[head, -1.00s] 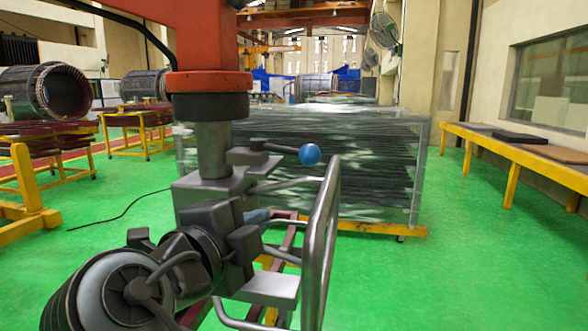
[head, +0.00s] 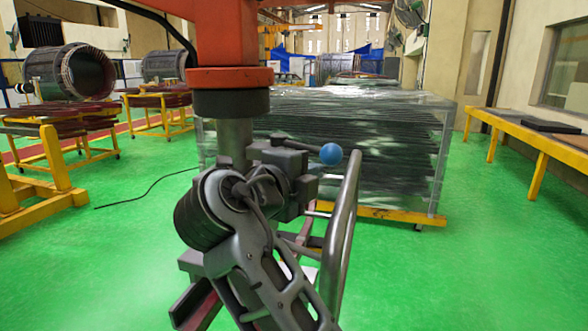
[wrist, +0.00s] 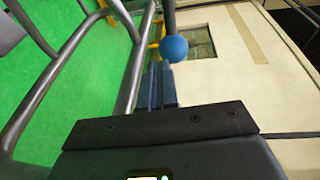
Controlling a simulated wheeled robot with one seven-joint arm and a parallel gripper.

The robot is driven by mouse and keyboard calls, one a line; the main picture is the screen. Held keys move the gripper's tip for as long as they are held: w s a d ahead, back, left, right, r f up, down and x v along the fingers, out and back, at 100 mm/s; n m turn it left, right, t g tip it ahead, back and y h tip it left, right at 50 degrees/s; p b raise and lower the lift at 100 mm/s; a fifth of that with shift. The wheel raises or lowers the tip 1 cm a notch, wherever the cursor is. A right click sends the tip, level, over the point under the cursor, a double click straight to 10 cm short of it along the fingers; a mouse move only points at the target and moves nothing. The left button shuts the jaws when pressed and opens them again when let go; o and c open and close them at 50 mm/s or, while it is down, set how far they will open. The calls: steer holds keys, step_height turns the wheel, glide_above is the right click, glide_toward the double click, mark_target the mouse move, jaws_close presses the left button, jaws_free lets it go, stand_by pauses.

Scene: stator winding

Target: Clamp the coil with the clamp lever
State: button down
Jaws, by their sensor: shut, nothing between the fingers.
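The clamp lever is a dark rod with a blue ball knob (head: 330,154), sticking out to the right from the grey clamp head (head: 285,170) under an orange machine arm. In the wrist view the knob (wrist: 174,48) is just beyond the tips of my gripper (wrist: 156,68), slightly to their right. My gripper's blue-grey fingers are shut and empty. I cannot tell whether they touch the knob. In the head view my arm hides my gripper and part of the clamp head. I cannot make out the coil in either view.
A curved metal tube rail (head: 342,235) stands right of the clamp head, and rails also show left in the wrist view (wrist: 60,75). A wrapped stack of dark sheets (head: 380,150) is behind. A yellow-legged bench (head: 540,155) is at right. Green floor between is clear.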

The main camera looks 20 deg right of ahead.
mark_target(330, 163)
steer(key=shift+w+d+r+p, duration=0.15)
steer(key=shift+w+d+p, duration=0.05)
steer(key=shift+w+d, duration=0.25)
steer(key=shift+w+d+r+p, duration=0.2)
steer(key=shift+w+d, duration=0.15)
steer(key=shift+d, duration=0.2)
steer(key=shift+d+f, duration=0.1)
steer(key=shift+w+d+f+n+t+y+b, duration=0.1)
steer(key=shift+d+f+n+t+y+b, duration=0.1)
steer(key=shift+d+n+t+y+b, duration=0.6)
steer(key=w+d+n+t+y, duration=0.1)
steer(key=d+n+y, duration=0.1)
steer(key=w+d+n+t+y+b, duration=0.1)
steer(key=w+d+n+y, duration=0.1)
steer(key=d+y, duration=0.1)
steer(key=w+d+n+t+y+b, duration=0.1)
steer(key=w+d+n+t+y, duration=0.1)
steer(key=d+y, duration=0.1)
steer(key=shift+r, duration=0.3)
steer(key=shift+w+d, duration=0.55)
steer(key=shift+w, duration=0.2)
steer(key=shift+w+d, duration=0.5)
steer(key=shift+w, duration=0.25)
